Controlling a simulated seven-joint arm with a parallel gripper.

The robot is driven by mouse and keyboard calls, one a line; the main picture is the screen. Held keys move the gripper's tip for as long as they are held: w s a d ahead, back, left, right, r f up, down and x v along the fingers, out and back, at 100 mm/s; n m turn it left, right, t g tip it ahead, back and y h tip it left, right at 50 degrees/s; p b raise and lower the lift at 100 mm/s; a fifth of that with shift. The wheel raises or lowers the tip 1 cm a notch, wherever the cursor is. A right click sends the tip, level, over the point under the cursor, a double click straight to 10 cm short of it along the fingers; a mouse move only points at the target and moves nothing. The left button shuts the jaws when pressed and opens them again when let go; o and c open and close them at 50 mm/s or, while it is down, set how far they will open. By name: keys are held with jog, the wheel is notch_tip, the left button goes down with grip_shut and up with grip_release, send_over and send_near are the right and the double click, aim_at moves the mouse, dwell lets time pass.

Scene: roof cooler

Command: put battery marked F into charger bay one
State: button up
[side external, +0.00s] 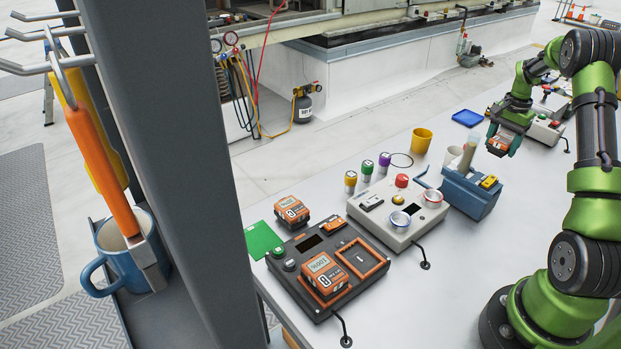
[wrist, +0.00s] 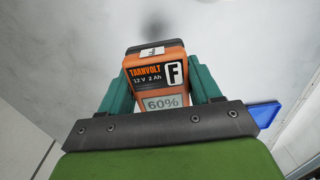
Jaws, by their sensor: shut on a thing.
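My gripper (side external: 501,143) is shut on an orange and black battery (side external: 498,147) and holds it in the air at the right of the side view. In the wrist view this battery (wrist: 157,80) shows a big F, "12 V 2 Ah" and a 60% display, between the teal fingers. The dark charger (side external: 300,250) lies on the table at the front left. One of its front bays holds an orange battery (side external: 326,276); the orange-framed bay (side external: 362,259) beside it is empty. I cannot read the bay numbers. Another orange battery (side external: 292,212) stands behind the charger.
A yellow cup (side external: 421,140), small coloured cylinders and a blue tray (side external: 467,118) are farther back. The front right table is clear.

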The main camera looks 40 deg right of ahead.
aim_at(491, 170)
jog(key=shift+f, duration=3)
jog(key=shift+f, duration=0.1)
jog(key=o, duration=1.3)
jog(key=shift+f, duration=0.1)
